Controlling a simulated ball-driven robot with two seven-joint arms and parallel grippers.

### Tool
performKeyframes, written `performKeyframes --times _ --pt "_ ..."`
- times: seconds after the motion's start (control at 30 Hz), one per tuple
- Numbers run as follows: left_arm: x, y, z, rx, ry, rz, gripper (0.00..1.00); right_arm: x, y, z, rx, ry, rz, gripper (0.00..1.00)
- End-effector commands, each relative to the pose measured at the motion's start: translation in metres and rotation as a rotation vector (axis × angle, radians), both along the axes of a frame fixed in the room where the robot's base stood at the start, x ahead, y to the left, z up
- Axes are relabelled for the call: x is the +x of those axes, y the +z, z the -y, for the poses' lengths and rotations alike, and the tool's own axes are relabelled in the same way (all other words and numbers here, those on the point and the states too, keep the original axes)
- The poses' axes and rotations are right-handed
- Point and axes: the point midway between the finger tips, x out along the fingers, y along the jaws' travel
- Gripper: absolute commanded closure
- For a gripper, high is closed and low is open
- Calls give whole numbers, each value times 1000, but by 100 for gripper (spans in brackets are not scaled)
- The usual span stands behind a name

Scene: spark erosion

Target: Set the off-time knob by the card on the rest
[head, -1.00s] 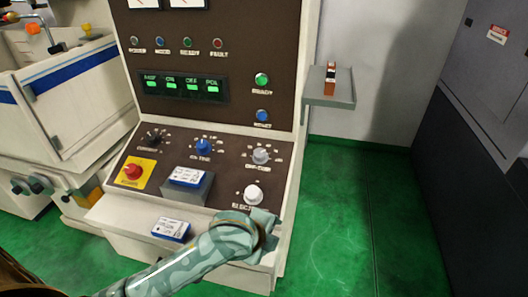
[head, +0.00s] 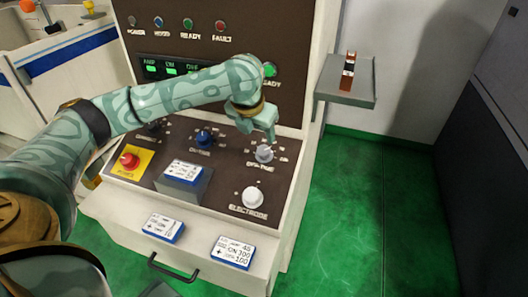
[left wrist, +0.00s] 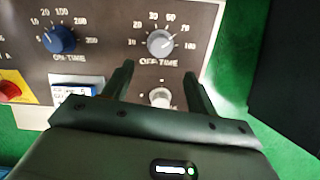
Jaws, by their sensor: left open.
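The grey off-time knob (head: 264,154) is at the right of the sloped panel. It also shows in the left wrist view (left wrist: 160,42), its mark seeming to point up and right, near 70. My left gripper (head: 263,136) is just above the knob in the head view, fingers down and apart, holding nothing. In the left wrist view its two fingers (left wrist: 160,76) point towards the knob, with a gap between them. A white and blue card (head: 186,171) lies on the grey rest (head: 185,190); its print is too small to read surely. My right gripper is out of view.
The blue on-time knob (head: 203,138), white electrode knob (head: 253,197) and red button (head: 129,160) share the panel. Two more cards (head: 163,227) (head: 232,252) lie on the ledge below. A side shelf (head: 345,96) juts out at right.

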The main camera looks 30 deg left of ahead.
Motion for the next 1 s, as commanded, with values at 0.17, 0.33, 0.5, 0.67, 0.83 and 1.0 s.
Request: performKeyframes --times 0.17,0.33,0.5,0.67,0.83,1.0 --pt "18 -49 -4 -1 2 -3 42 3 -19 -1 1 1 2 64" --pt "31 -79 -7 0 2 -2 42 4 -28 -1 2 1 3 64" --pt "38 -95 -8 0 1 1 42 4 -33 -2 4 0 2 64" --pt "40 -98 -8 -1 0 1 42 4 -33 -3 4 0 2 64" --pt "40 -98 -8 -1 0 2 42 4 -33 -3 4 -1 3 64" --pt "40 -98 -8 0 1 2 84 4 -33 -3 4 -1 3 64"
